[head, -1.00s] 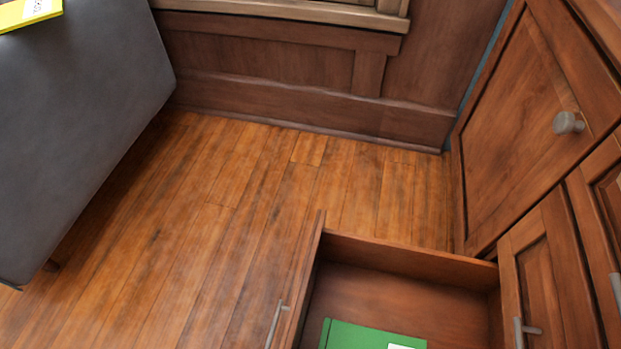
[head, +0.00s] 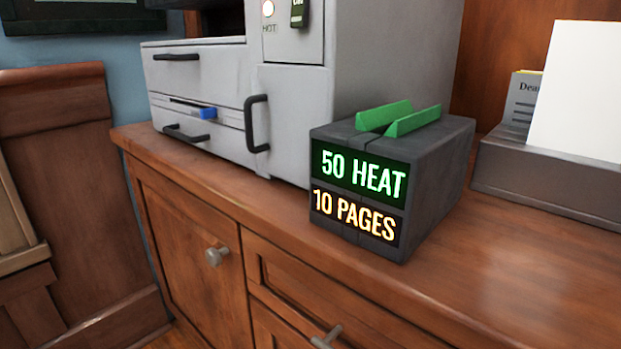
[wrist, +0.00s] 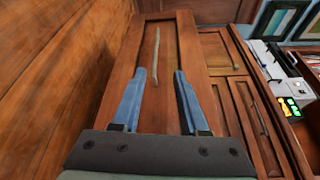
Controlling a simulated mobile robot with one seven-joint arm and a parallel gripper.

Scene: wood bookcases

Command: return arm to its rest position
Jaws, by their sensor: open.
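My gripper (wrist: 157,85) shows only in the wrist view. Its two blue fingers are spread apart with nothing between them. Beyond the fingertips is a wooden panel (wrist: 178,50) with a long thin metal handle (wrist: 156,55). The handle lies past the gap between the fingers, and no contact shows. The head view shows no part of my arm or gripper, so the arm's overall pose is hidden.
A wooden cabinet (head: 225,190) carries a grey machine (head: 205,85), a dark box reading "50 HEAT, 10 PAGES" (head: 435,170) and a grey paper holder (head: 545,185). Wood floor (wrist: 60,80) fills the wrist view's left. The cabinet top's front right is clear.

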